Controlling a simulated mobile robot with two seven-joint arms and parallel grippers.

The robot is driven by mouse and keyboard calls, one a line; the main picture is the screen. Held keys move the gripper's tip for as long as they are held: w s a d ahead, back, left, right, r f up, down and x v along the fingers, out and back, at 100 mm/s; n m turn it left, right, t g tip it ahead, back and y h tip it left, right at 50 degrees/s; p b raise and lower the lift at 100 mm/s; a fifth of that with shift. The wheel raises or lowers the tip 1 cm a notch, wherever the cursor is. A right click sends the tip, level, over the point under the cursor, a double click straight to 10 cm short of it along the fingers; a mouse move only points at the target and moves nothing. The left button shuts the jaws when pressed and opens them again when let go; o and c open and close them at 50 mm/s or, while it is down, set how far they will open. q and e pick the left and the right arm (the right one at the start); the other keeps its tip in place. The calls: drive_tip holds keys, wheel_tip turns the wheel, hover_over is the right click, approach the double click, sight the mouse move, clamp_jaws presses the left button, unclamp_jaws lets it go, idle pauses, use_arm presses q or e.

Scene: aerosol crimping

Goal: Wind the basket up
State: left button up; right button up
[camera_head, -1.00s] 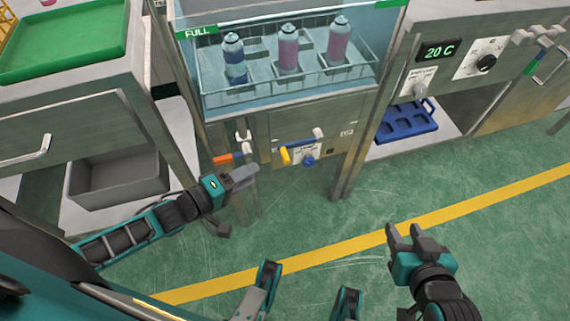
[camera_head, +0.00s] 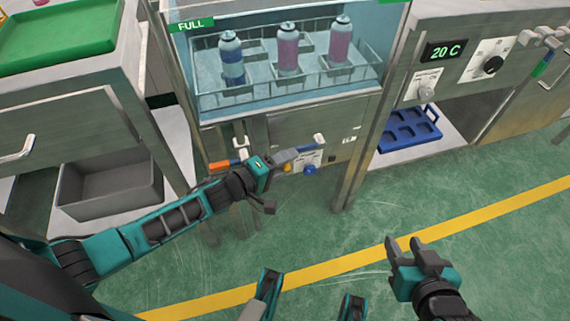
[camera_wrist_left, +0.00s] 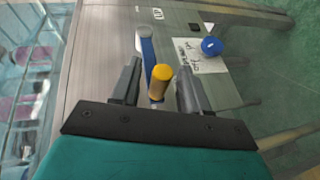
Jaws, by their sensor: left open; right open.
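The wire basket (camera_head: 300,88) holds three aerosol cans, one blue (camera_head: 232,62) and two pink, inside the glass-fronted water tank (camera_head: 290,105). On the panel below it, a crank with a yellow knob (camera_head: 287,168) shows just beyond my left gripper (camera_head: 296,156). In the left wrist view the yellow knob (camera_wrist_left: 160,80) stands between the open, parallel fingers, with the crank's blue arm (camera_wrist_left: 147,50) behind it. I cannot tell whether the fingers touch it. My right gripper (camera_head: 412,246) is open and empty over the floor.
A blue round knob (camera_head: 309,170) sits on a white label near the crank. An orange handle (camera_head: 219,165) is on the left. A grey bin (camera_head: 112,188) and a blue tray (camera_head: 408,130) rest on lower shelves. The green floor in front is clear.

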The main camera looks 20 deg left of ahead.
use_arm(q)
drive_tip(key=shift+c, duration=0.3)
clamp_jaws()
idle(0.5)
